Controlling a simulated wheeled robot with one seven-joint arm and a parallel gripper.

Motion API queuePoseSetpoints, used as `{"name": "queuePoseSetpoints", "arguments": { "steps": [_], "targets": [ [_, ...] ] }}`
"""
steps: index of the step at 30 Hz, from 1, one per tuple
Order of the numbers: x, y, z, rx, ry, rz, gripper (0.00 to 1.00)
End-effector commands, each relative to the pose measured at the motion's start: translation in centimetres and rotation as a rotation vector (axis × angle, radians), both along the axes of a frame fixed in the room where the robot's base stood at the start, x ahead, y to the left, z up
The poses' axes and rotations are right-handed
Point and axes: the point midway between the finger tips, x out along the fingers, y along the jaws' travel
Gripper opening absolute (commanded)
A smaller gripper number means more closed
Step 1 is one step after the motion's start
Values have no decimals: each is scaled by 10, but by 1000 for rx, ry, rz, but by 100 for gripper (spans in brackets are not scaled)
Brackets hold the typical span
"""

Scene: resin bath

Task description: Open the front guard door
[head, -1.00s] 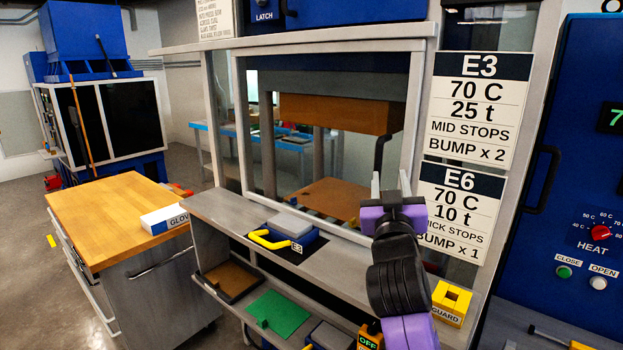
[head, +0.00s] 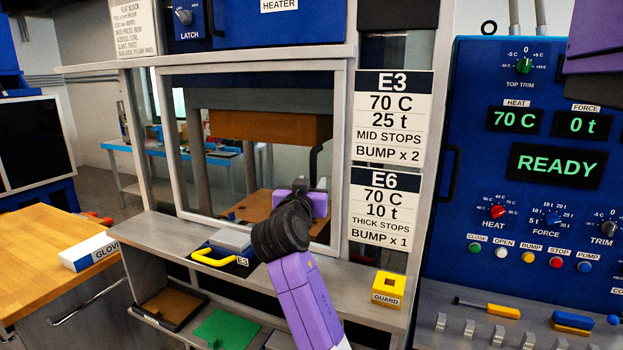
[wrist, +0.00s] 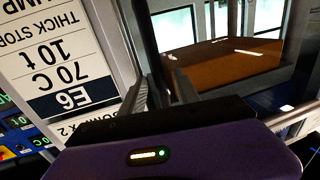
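The front guard door (head: 250,70) is a clear panel in a grey frame on the front of the press, and it looks shut. Its black upright handle (head: 314,162) is near the right side of the frame. My gripper (head: 308,184) is at the lower part of the handle, with its fingers pointing at the door. In the wrist view, my two fingers (wrist: 162,92) stand apart, and a dark bar (wrist: 150,45), which looks like the handle, runs down towards the gap between them. I cannot tell whether they touch it.
A shelf (head: 180,232) below the door carries a block with a yellow handle (head: 213,258) and a yellow guard block (head: 388,288). A blue control panel (head: 470,80) reading READY stands right. A wooden-topped cart (head: 35,235) stands left.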

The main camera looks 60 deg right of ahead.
Motion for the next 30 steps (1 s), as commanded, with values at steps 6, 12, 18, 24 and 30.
{"name": "queuePoseSetpoints", "arguments": {
  "steps": [6, 12, 18, 24, 30],
  "targets": [
    [5, -17, 0, 0, 0, 1, 38],
    [6, -19, 0, 0, 0, 2, 38],
    [6, -19, 0, 0, 0, 2, 16],
    [6, -19, 0, 0, 0, 2, 0],
    [6, -19, 0, 0, 0, 2, 0]
  ]
}}
